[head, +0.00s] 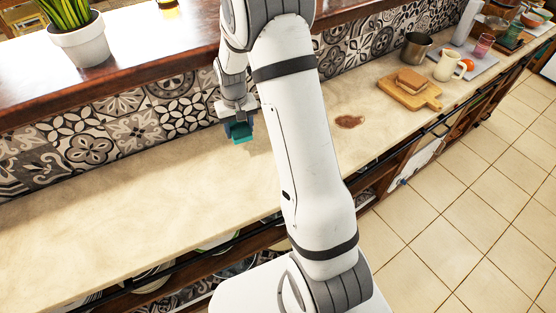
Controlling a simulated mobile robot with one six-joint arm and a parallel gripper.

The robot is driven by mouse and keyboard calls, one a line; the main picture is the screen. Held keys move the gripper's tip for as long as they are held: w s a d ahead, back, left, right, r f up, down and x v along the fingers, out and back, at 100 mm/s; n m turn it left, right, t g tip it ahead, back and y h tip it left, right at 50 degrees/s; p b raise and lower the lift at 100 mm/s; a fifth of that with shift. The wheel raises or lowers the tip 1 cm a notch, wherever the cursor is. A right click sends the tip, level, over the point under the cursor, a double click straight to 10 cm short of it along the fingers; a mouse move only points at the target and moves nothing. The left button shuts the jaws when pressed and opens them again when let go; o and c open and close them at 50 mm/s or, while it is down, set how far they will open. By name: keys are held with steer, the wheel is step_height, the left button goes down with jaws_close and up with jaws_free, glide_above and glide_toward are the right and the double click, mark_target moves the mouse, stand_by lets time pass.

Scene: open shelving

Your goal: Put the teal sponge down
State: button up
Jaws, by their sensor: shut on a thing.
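The teal sponge (242,133) shows below my gripper (238,128), left of my arm in the head view. My gripper points down and is shut on the sponge. The sponge is over the pale stone counter (110,210), near the tiled backsplash. I cannot tell from this view whether its underside touches the counter. My gripper's fingers are small and partly hidden.
Farther right are a wooden board (411,95) with bread-like slices, a metal pot (416,48) and a cream mug (449,66). A potted plant (80,42) stands on the upper ledge. The left counter is clear.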

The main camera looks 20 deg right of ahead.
steer(key=s+d+r+n+b, duration=0.2)
steer(key=s+d+r+b, duration=0.15)
steer(key=s+d, duration=0.6)
steer(key=f, duration=0.1)
steer(key=s+f+p, duration=0.1)
steer(key=s+a+f, duration=0.1)
steer(key=f, duration=0.1)
steer(key=shift+s, duration=0.25)
step_height(320, 180, down, 5)
steer(key=shift+p, duration=0.45)
